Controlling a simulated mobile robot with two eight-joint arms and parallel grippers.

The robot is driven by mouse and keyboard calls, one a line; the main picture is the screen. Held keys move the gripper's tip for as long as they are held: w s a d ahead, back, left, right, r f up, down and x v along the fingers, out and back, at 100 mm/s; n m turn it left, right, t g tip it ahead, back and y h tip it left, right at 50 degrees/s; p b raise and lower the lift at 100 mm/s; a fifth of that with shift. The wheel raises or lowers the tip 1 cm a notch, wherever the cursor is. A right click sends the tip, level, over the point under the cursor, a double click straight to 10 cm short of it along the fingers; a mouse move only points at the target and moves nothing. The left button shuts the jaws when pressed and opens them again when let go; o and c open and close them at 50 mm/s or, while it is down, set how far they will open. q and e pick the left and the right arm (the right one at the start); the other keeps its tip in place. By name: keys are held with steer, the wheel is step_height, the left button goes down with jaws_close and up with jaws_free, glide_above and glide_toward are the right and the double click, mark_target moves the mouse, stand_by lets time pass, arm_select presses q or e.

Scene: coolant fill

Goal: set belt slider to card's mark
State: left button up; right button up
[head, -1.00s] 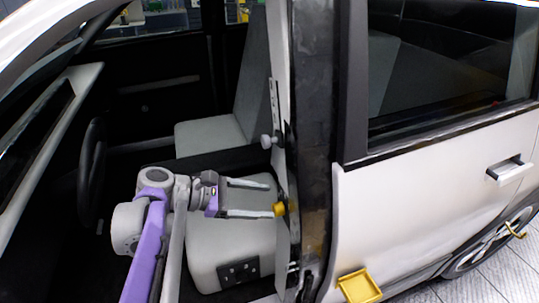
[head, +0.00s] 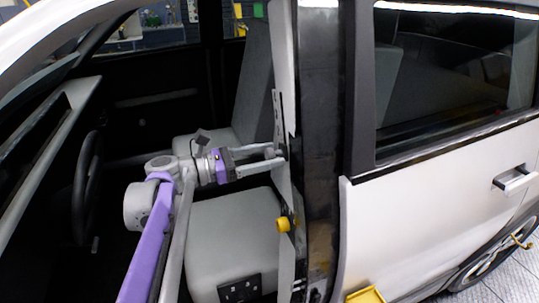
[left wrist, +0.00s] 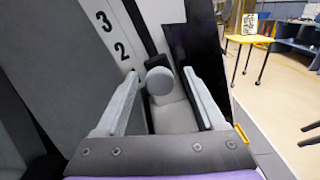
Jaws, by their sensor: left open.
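My left gripper (head: 281,157) is open inside the car's front door opening, with its fingertips at the door pillar. In the left wrist view, a grey round slider knob (left wrist: 160,80) sits between the open fingers near their tips, with a gap on both sides. A pale strip (left wrist: 112,32) with the numbers 3 and 2 runs along the pillar, left of the knob. In the head view the knob is hidden at the fingertips. A white card with a dark mark, too small to read, (left wrist: 250,22) stands on a yellow table. My right gripper is not in view.
A yellow knob (head: 283,225) sits lower on the pillar. The grey front seat (head: 228,235) is below my left arm, and the steering wheel (head: 88,185) is at the left. A yellow tray (head: 366,295) is at the bottom outside the car. The yellow table (left wrist: 250,39) stands beyond the car.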

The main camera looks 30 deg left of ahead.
arm_select(q)
steer(key=shift+w+d, duration=0.25)
steer(key=shift+w, duration=0.05)
jaws_close()
stand_by(0.4)
